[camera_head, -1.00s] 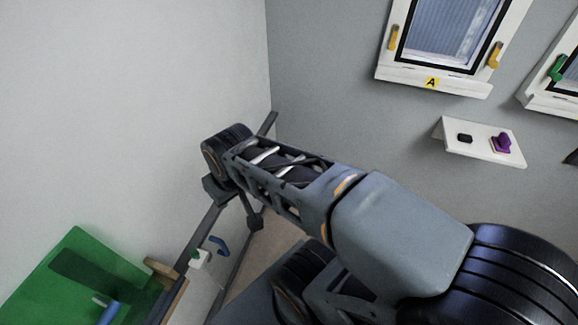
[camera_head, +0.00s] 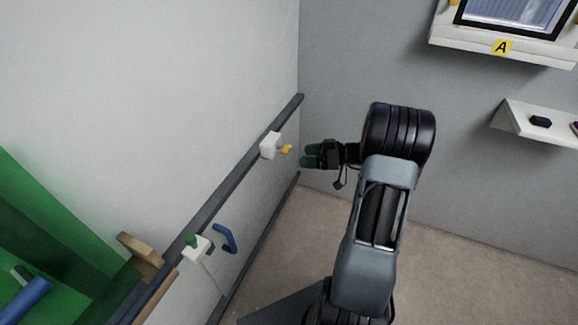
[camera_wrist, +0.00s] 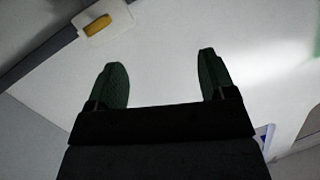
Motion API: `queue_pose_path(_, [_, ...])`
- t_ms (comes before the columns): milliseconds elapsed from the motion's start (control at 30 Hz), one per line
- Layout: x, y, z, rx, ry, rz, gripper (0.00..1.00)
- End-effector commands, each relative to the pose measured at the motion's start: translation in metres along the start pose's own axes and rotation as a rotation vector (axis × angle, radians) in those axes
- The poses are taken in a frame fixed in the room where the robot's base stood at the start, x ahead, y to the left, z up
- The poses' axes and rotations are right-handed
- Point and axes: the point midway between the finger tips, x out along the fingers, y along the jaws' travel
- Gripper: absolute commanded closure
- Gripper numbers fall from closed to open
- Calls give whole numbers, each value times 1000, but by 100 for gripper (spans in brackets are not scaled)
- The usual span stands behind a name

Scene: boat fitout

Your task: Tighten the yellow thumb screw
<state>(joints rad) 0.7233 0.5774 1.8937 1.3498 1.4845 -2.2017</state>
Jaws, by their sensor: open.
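The yellow thumb screw (camera_head: 287,149) sticks out of a white block (camera_head: 270,145) on the dark rail along the left wall. In the wrist view the yellow screw (camera_wrist: 98,26) shows at the upper left on its white block (camera_wrist: 108,18), beyond and left of my fingers. My gripper (camera_head: 308,156), with green fingertips, is just right of the screw in the head view, apart from it. In the wrist view my gripper (camera_wrist: 164,80) is open, with nothing between its two fingers.
The dark rail (camera_head: 226,187) runs along the wall. Nearer on it is another white block (camera_head: 197,248) with a green knob (camera_head: 190,240), beside a blue handle (camera_head: 225,238). Open floor (camera_head: 450,225) lies right of my arm.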

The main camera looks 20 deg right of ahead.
Motion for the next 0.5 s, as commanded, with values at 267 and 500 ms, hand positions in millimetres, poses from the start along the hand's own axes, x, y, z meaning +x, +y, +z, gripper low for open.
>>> queue_pose_path(267, [-35, 60, 50, -215, 213, 171, 23])
queue_pose_path(500, [-14, 70, 46, -252, 236, 194, 23])
